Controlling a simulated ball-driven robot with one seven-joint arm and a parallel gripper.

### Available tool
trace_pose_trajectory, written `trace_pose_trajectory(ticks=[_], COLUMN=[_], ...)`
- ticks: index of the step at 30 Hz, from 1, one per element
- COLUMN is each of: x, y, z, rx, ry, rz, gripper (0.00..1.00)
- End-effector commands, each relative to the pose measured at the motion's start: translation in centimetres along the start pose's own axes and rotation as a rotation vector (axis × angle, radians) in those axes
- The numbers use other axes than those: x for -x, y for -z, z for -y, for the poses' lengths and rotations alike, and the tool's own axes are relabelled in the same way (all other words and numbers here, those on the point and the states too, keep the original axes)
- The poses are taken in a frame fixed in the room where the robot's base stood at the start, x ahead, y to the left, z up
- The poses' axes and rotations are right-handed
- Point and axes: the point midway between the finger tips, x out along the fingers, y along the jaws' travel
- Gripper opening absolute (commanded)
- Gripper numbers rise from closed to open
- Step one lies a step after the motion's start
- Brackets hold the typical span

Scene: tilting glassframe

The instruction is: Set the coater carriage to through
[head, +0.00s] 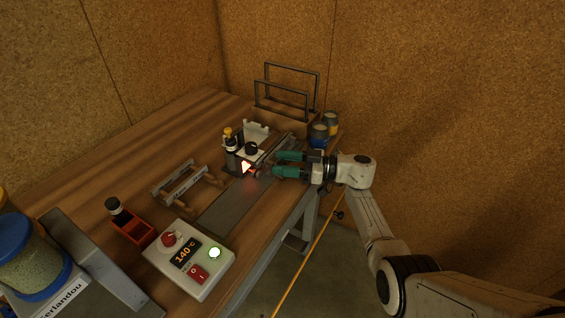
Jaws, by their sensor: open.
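What looks like the coater carriage (244,151) stands on the workbench near its right side, a light bracket with a black knob (251,148) on top. A dark cylinder with a yellow top (230,140) stands at its left. My gripper (275,163) has two teal fingers, one above the other in the picture, pointing left. They are apart, just right of the glow and a small knob-like part (257,173). I cannot tell whether they touch it. The carriage's position markings are too small to read.
A grey strip (230,207) runs along the bench toward a control box (188,260) reading 140 °C. A metal frame with wooden handles (186,186) lies left. A wire rack (287,92) and tins (319,135) stand behind. A jar (30,262) stands at lower left.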

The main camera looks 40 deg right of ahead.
Motion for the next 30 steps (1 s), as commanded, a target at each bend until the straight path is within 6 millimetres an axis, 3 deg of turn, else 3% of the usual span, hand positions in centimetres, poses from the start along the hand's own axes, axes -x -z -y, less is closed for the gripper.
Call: trace_pose_trajectory(ticks=[9,15,21,30], x=[6.0,8.9,10.1,10.1], y=[-0.2,-0.1,-0.1,-0.1], z=[-0.1,-0.1,-0.1,-0.1], rx=[0.0,0.0,-0.001,-0.001], ry=[-0.006,-0.004,-0.003,-0.002], rz=[0.001,0.001,0.001,0.001], gripper=[0.53,0.53,0.53,0.53])
